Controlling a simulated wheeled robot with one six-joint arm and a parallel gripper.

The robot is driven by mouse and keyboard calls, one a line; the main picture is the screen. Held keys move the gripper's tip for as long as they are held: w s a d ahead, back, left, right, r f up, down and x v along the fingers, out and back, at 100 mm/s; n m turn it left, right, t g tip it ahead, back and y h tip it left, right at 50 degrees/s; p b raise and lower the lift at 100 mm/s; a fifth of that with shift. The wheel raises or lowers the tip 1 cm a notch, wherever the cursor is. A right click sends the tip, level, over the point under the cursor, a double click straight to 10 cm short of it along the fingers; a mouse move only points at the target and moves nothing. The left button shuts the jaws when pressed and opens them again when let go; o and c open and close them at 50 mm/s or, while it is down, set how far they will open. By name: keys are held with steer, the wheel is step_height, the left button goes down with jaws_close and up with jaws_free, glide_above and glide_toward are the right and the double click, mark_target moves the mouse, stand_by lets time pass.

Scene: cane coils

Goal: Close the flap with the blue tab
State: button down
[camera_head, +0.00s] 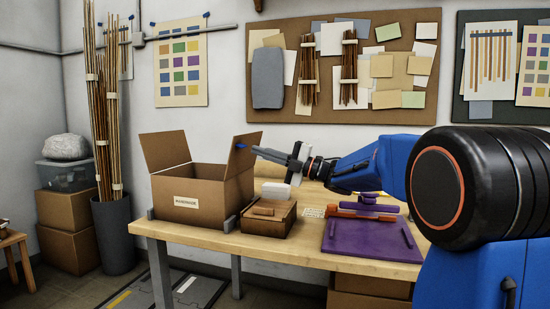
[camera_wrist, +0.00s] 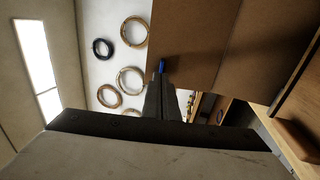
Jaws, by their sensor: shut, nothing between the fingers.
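An open cardboard box (camera_head: 217,207) with a "HANDMADE" label stands at the left of the wooden table. One flap (camera_head: 165,150) stands up at its left. Another flap (camera_head: 243,158) rises at its right side, leaning outward, with a small blue tab (camera_head: 240,146) at its edge. My gripper (camera_head: 256,150) reaches in from the right, its tips at that flap's upper part beside the tab. In the wrist view the fingers (camera_wrist: 161,76) are together and empty, just below the blue tab (camera_wrist: 162,65) at the edge of the cardboard (camera_wrist: 198,55). I cannot tell whether they touch.
A purple board (camera_head: 372,241) lies farther right. Coils (camera_wrist: 131,80) hang on the pale wall in the wrist view. Tall canes (camera_head: 103,100) stand at left.

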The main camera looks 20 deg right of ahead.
mark_target(239, 138)
steer(key=shift+x, duration=1.1)
steer(key=shift+w+a+r+g+h, duration=0.4)
steer(key=shift+a+r+g+h, duration=0.2)
steer(key=shift+a+r+h, duration=0.15)
steer(key=w+a+r+g+h, duration=0.2)
steer(key=a+h, duration=0.1)
steer(key=shift+w+a, duration=0.1)
steer(key=shift+w, duration=0.15)
steer(key=shift+w+a+r+g+h, duration=0.15)
steer(key=shift+w+a+g+h, duration=0.55)
steer(key=shift+a+h, duration=0.2)
steer(key=x, duration=1.3)
steer(key=shift+a+f, duration=0.25)
steer(key=shift+f, duration=0.05)
steer(key=shift+w, duration=0.1)
